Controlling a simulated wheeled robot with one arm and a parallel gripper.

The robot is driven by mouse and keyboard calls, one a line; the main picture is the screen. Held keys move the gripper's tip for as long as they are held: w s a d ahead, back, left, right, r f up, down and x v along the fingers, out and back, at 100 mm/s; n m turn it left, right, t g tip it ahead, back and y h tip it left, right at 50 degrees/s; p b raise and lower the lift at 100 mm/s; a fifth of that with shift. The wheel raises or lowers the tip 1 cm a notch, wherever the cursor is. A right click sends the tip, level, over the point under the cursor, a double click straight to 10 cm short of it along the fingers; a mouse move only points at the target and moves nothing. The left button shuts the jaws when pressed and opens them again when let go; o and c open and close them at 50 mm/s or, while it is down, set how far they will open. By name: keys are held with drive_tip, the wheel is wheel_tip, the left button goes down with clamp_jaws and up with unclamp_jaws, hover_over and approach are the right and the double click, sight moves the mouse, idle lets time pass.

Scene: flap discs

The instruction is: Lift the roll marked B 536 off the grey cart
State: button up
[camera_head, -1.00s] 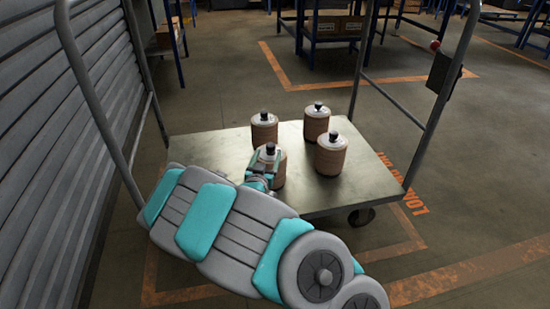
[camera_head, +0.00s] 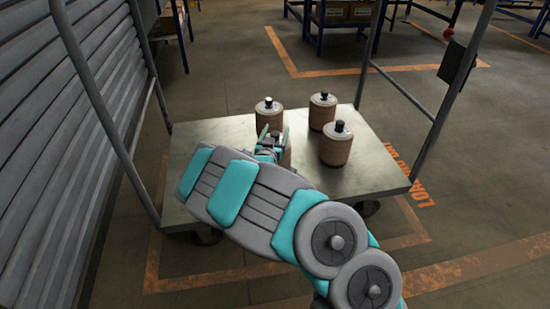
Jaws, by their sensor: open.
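The grey cart (camera_head: 225,132) stands ahead with several brown rolls with pale tops and dark knobs on its deck. One roll (camera_head: 268,117) is at the back left, one (camera_head: 322,112) at the back right and one (camera_head: 336,149) at the front right. A fourth roll (camera_head: 288,157) is at the front left, mostly hidden behind my gripper. My gripper (camera_head: 275,134) is open, its teal fingers pointing up in the picture at this front-left roll. Whether they touch it or straddle it cannot be told. No marking B 536 can be read on any roll.
The cart's tubular end frames rise at left (camera_head: 100,105) and right (camera_head: 440,120). A grey slatted shutter (camera_head: 50,150) runs along the left. Blue racks with boxes (camera_head: 345,14) stand behind. The deck's left part and the floor to the right are clear.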

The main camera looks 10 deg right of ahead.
drive_tip(key=shift+x, duration=0.85)
clamp_jaws()
idle(0.9)
